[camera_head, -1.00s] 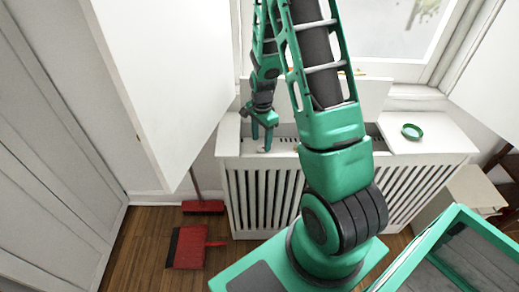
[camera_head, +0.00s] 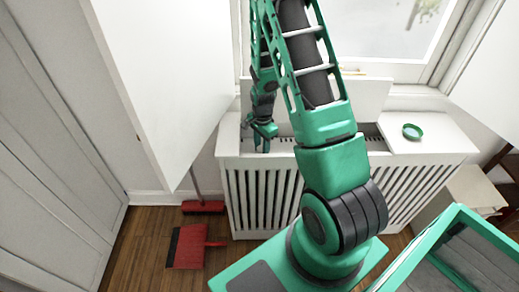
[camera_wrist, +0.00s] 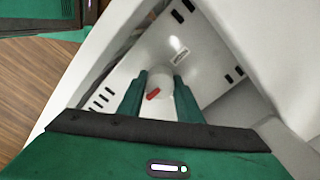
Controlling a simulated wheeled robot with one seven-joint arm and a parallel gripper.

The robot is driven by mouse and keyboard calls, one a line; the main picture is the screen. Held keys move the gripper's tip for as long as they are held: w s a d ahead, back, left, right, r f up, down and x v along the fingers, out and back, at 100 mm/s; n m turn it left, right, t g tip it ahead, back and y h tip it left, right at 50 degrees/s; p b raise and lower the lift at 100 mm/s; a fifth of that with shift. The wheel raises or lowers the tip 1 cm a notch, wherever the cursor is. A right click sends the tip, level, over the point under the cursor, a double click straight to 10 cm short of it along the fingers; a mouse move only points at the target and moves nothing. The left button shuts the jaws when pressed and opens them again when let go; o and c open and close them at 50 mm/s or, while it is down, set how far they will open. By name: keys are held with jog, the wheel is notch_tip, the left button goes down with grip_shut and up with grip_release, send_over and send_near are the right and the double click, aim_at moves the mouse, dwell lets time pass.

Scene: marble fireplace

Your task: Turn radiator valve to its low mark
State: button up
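The radiator valve (camera_wrist: 161,80) is a pale round knob with a red pointer on its lower left side, in the wrist view. It sits inside the open compartment of the white radiator cover. My gripper (camera_wrist: 160,82) has one green finger on each side of the knob, and the knob fills the gap between them. In the head view my gripper (camera_head: 262,144) reaches down into the left end of the cover's open top, where the knob is hidden or too small to make out. A small label (camera_wrist: 180,54) is beyond the knob; I cannot read a low mark.
The slatted radiator cover (camera_head: 244,205) stands under the window. A white door panel (camera_head: 165,85) hangs close on the left. A red dustpan (camera_head: 188,247) and broom (camera_head: 203,207) are on the wooden floor.

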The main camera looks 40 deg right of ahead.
jog(key=shift+w+n, duration=0.25)
jog(key=shift+n, duration=0.05)
jog(key=n, duration=0.3)
jog(key=shift+w+r+n, duration=0.1)
jog(key=shift+n, duration=0.2)
jog(key=n, duration=0.9)
jog(key=shift+n, duration=2.3)
jog(key=o, duration=1)
jog(key=shift+o, duration=0.2)
